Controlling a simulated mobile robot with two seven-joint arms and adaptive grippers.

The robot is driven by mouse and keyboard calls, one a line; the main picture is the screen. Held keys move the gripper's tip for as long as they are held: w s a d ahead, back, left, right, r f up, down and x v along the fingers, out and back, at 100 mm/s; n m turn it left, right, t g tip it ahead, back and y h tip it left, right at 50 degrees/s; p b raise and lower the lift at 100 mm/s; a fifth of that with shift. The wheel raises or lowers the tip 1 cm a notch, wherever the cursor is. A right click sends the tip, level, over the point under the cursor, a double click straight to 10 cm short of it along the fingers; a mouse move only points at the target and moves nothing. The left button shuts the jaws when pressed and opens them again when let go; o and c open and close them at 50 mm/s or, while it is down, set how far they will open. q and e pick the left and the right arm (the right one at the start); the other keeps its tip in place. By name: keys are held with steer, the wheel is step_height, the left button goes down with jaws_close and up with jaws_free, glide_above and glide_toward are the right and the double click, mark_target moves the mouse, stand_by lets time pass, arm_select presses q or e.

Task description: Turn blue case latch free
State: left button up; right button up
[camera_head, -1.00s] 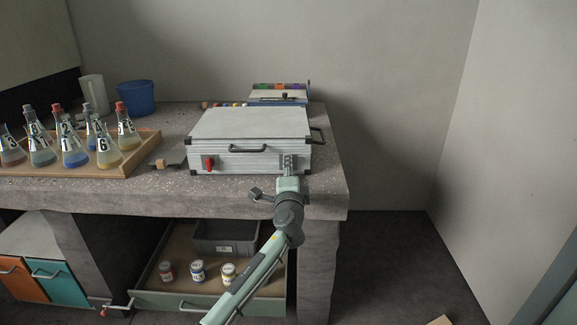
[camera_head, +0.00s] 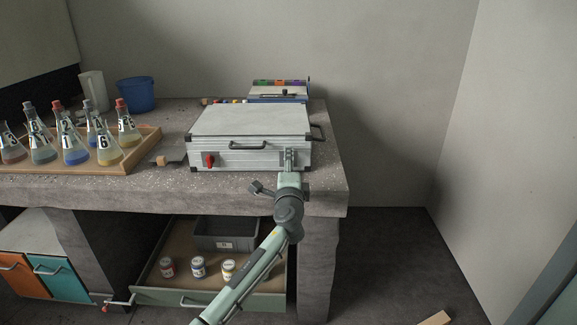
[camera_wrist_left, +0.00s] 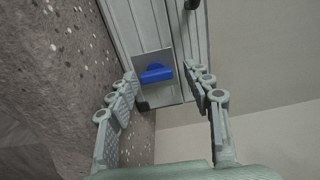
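A silver case (camera_head: 250,120) lies closed on the concrete bench, with a dark handle (camera_head: 247,146) on its front. A red latch (camera_head: 209,160) is on the left of that front. The blue latch (camera_wrist_left: 156,73) shows in the left wrist view, on a grey plate (camera_wrist_left: 150,92) on the case. In the head view my gripper hides it. My left gripper (camera_head: 289,160) is at the right of the case front. In the left wrist view its fingers (camera_wrist_left: 166,98) are spread apart, with the blue latch beyond and between them. Contact cannot be told. My right gripper is not in view.
A wooden tray (camera_head: 135,158) of several flasks stands left of the case. A blue bucket (camera_head: 136,96) and a low box (camera_head: 278,97) stand behind. Below, an open drawer (camera_head: 213,298) holds small jars and a grey bin (camera_head: 225,235). The floor at right is mostly clear.

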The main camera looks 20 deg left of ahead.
arm_select(q)
steer(key=shift+f, duration=0.35)
steer(key=shift+s+d+f, duration=0.1)
steer(key=shift+s+d, duration=0.05)
steer(key=shift+s, duration=0.35)
steer(key=v, duration=0.7)
steer(key=shift+r, duration=0.4)
